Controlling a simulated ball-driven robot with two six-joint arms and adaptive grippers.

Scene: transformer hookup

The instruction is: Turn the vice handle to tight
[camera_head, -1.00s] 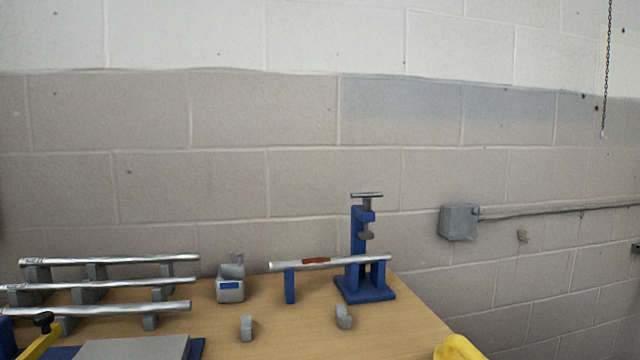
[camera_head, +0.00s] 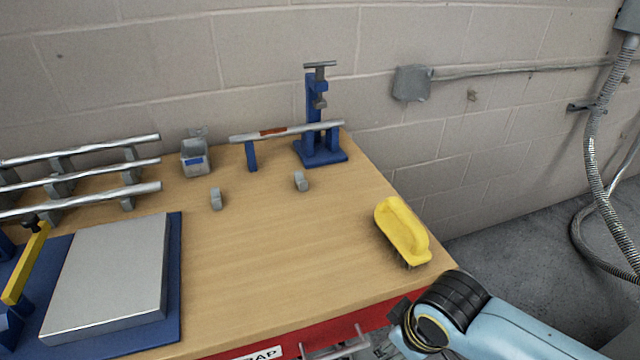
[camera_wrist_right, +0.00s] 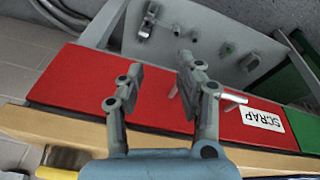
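The blue vice (camera_head: 318,130) stands upright at the back right of the wooden bench, near the wall. Its grey T-shaped handle (camera_head: 320,65) lies crosswise at the top of its screw. A metal pipe (camera_head: 285,132) with an orange-brown band rests across the vice base and a small blue support (camera_head: 251,156). My right gripper (camera_wrist_right: 160,75) is open and empty in the right wrist view, over the red bench front, with its two fingers apart. In the head view my right arm comes in at lower right, far from the vice. My left gripper is not in view.
A yellow-handled brush (camera_head: 403,232) lies near the bench's right edge. A grey plate (camera_head: 110,275) sits on a blue base at left, by a yellow lever (camera_head: 25,262). Racked pipes (camera_head: 80,170) lie back left. A SCRAP label (camera_wrist_right: 262,119) marks the red front.

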